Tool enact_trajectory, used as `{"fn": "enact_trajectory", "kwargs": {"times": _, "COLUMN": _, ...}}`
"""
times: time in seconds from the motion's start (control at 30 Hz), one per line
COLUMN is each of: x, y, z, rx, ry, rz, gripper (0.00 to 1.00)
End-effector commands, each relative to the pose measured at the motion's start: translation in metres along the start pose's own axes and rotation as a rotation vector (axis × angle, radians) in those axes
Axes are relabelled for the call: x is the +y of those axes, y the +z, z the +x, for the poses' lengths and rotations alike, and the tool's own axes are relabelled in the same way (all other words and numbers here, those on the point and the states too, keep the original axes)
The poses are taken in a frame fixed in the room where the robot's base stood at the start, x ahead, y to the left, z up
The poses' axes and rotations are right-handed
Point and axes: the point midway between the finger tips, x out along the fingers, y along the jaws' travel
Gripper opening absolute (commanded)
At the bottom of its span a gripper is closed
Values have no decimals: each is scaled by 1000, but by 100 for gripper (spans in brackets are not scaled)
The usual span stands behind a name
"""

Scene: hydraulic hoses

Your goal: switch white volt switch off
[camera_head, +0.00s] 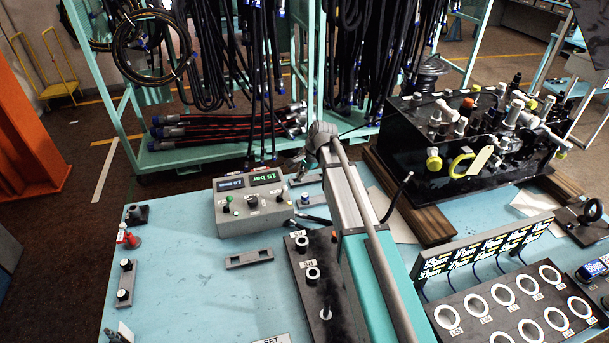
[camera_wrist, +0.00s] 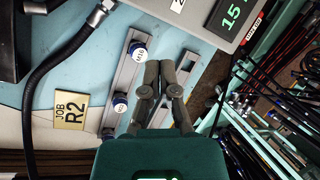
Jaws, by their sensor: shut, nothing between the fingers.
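A grey control box (camera_head: 252,205) stands on the blue table in the head view. It has a green lit display reading about 1.5 bar (camera_head: 265,178), a smaller display with white digits (camera_head: 231,184), and several small knobs and switches on its face. My gripper (camera_head: 297,165) is just right of and behind the box, partly hidden by my arm. In the wrist view my gripper (camera_wrist: 160,78) is shut and empty. The box (camera_wrist: 210,10) shows only in part at the top right there.
In the wrist view, a rail with blue-capped fittings (camera_wrist: 120,101), a yellow JOB R2 tag (camera_wrist: 71,107) and a black hose (camera_wrist: 62,55) lie left of my gripper. A hose rack (camera_head: 215,140) stands behind the table. A black valve block (camera_head: 400,145) stands right.

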Motion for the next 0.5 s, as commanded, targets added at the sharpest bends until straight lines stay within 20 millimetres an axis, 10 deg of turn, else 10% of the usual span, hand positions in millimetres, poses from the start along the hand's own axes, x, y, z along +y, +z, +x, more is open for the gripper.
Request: {"fn": "enact_trajectory", "kwargs": {"times": 0.5, "x": 1, "y": -1, "z": 40, "rx": 0, "ry": 0, "rz": 2, "gripper": 0}}
